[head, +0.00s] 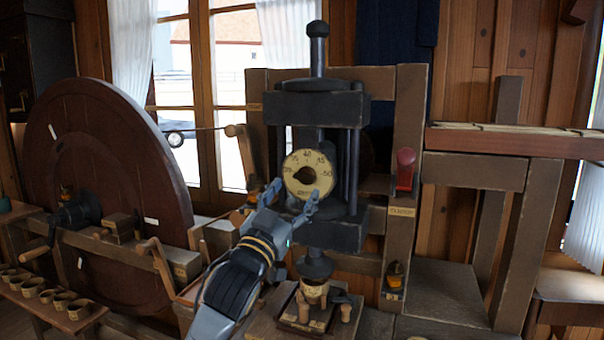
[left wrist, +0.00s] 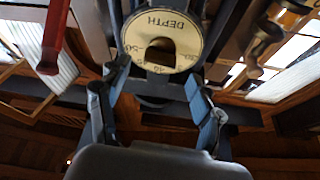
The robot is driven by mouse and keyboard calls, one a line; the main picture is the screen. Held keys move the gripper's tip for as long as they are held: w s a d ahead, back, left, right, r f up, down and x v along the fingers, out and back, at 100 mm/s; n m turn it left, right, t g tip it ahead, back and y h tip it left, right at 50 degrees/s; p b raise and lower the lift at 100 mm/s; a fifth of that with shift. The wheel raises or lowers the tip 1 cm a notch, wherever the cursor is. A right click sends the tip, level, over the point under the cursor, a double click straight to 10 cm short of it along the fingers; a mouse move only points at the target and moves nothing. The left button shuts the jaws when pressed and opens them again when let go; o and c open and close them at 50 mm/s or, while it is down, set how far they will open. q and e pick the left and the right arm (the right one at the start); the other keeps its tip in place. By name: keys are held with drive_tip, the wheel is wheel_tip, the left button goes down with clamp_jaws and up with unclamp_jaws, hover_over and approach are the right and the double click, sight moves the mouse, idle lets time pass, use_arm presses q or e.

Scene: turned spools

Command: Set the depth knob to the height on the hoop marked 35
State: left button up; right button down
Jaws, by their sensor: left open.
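The depth knob (head: 304,175) is a small dark knob at the centre of a cream round dial (head: 321,164) on the front of the black press. The dial carries numbers around its rim, with 40 near the top and 50 at the right. I cannot tell exactly which mark the knob points to. My left gripper (head: 295,190) is open just in front of and below the dial, with nothing between its fingers. In the left wrist view the dial (left wrist: 184,48) appears upside down with DEPTH at the top, and the knob (left wrist: 160,52) lies beyond the fingertips. My right gripper is out of view.
A red-handled lever (head: 405,170) stands right of the press. A large brown wheel (head: 110,170) and a tray of small cups (head: 50,296) are at the left. Wooden posts flank the press.

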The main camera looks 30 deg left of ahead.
sight(302, 179)
use_arm(q)
drive_tip(key=p+x, duration=0.1)
drive_tip(key=x, duration=0.2)
drive_tip(key=shift+w+a+r, duration=0.1)
drive_tip(key=shift+w+r, duration=0.2)
drive_tip(key=shift+w, duration=0.4)
drive_tip(key=c, duration=1.1)
drive_tip(key=shift+c, duration=0.2)
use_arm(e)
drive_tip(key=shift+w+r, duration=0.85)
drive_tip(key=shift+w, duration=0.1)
